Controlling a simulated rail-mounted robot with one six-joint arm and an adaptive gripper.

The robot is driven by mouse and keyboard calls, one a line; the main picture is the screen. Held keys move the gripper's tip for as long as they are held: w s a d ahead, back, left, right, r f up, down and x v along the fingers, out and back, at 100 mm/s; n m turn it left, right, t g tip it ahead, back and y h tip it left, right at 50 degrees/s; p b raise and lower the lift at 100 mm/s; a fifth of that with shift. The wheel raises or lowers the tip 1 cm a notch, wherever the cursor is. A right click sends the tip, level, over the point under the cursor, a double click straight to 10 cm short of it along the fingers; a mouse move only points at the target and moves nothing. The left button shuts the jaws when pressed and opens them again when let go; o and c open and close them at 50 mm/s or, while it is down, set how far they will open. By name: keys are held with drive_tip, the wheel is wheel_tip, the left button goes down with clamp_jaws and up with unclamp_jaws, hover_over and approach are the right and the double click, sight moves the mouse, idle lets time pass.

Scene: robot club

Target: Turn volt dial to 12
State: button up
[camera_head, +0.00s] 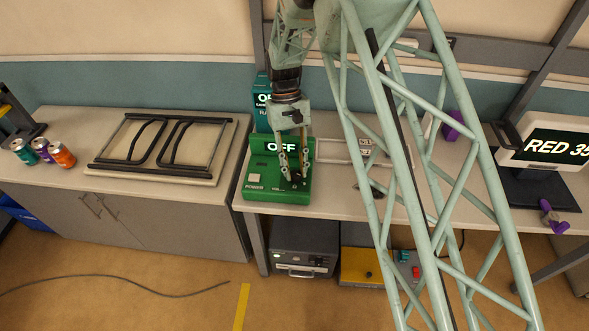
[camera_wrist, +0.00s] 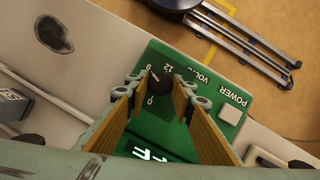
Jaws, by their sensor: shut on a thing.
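The green power supply box (camera_head: 262,187) stands on the bench with its lit display (camera_head: 281,146) reading OFF. My gripper (camera_head: 295,173) reaches down over the front right of the box. In the wrist view my gripper (camera_wrist: 160,88) has its fingers on either side of the dial, shut on it. The POWER button (camera_wrist: 230,113) sits beside it.
A framed panel (camera_head: 163,147) and several cans (camera_head: 43,151) are on the left bench. A teal box (camera_head: 262,103) stands behind the power supply. A monitor (camera_head: 551,144) and purple items (camera_head: 452,125) are at the right. My lattice arm hides part of the bench.

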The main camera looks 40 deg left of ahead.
drive_tip(key=m, duration=0.2)
drive_tip(key=m+g+y, duration=0.1)
drive_tip(key=shift+d+m, duration=0.2)
drive_tip(key=shift+m, duration=0.2)
drive_tip(key=m+y, duration=0.1)
drive_tip(key=m, duration=0.2)
drive_tip(key=shift+d+m+g, duration=0.15)
drive_tip(key=shift+m+g, duration=0.15)
drive_tip(key=m+y, duration=0.1)
drive_tip(key=m, duration=0.2)
drive_tip(key=m+y, duration=0.1)
drive_tip(key=m, duration=0.2)
drive_tip(key=shift+d+f+y, duration=0.1)
drive_tip(key=shift+y, duration=0.3)
drive_tip(key=o, duration=0.8)
drive_tip(key=shift+o, duration=0.2)
drive_tip(key=shift+w+r, duration=0.15)
drive_tip(key=shift+r, duration=0.05)
drive_tip(key=v, duration=1.1)
drive_tip(key=shift+r, duration=0.35)
